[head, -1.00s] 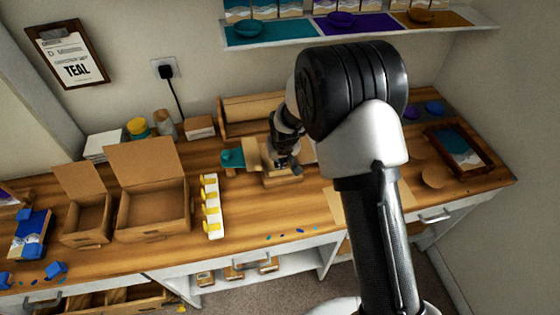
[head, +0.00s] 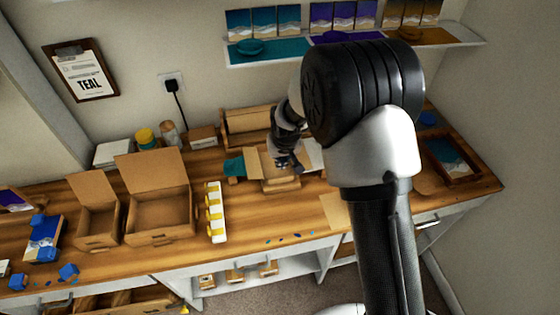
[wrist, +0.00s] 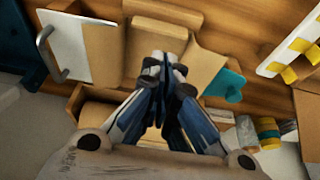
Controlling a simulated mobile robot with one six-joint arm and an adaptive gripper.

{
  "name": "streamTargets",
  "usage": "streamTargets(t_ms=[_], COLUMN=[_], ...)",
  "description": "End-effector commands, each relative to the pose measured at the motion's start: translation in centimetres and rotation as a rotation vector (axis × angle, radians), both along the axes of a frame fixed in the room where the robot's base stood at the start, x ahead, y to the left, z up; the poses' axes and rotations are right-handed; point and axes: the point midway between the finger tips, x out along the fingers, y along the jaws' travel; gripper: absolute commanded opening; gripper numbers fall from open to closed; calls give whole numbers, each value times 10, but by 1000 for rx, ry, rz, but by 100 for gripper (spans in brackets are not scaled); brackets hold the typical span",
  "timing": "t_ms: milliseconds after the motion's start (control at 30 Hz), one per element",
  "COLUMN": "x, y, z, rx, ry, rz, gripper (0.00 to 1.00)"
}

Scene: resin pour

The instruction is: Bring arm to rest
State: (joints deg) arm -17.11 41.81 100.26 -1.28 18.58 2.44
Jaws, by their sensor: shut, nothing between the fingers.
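My gripper (head: 287,162) is above the small open cardboard box (head: 281,184) on the wooden workbench (head: 330,235). In the wrist view my gripper (wrist: 163,68) has its fingertips together, with nothing between them. The box's flaps (wrist: 152,42) show just beyond the fingertips there. In the head view my arm rises from the lower right, and its large dark joint hides part of the bench and shelf.
Two open cardboard boxes (head: 158,226) stand left of a white rack with yellow parts (head: 215,211). A teal piece (head: 234,167) lies beside the small box. A framed picture (head: 452,160) lies at the right. A wall shelf (head: 460,42) runs behind my arm.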

Motion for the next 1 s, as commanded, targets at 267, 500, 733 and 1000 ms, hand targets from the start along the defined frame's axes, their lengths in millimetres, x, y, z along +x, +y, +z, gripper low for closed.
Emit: streamTargets(t_ms=[267, 500, 733, 1000], x=[0, -20, -91, -204], y=[-1, -30, -85, -135], z=[11, 81, 181, 246], rx=[1, 5, 6, 7], ry=[-1, -20, -35, -54], rz=[-1, -40, -109, -188], gripper=[0, 0, 0, 0])
